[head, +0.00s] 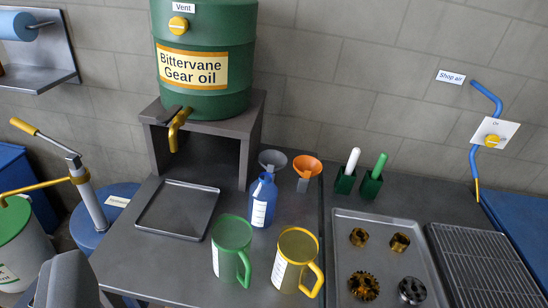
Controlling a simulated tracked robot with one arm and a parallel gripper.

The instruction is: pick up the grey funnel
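The grey funnel (271,158) stands wide end up at the back of the bench, just right of the drum stand. Its lower part is hidden behind a blue bottle (262,203) with a white label. An orange funnel (308,164) stands close to its right. I cannot make out what holds the grey funnel up. My gripper's fingers are not in view. A dark grey rounded part at the lower left edge looks like my own body.
A green gear oil drum (206,98) with a brass tap sits on a stand (250,140) to the left. Green (231,233) and yellow (297,246) jugs stand in front. A shallow tray (178,186) is left; a parts tray (350,222) and brush holders (371,186) are right.

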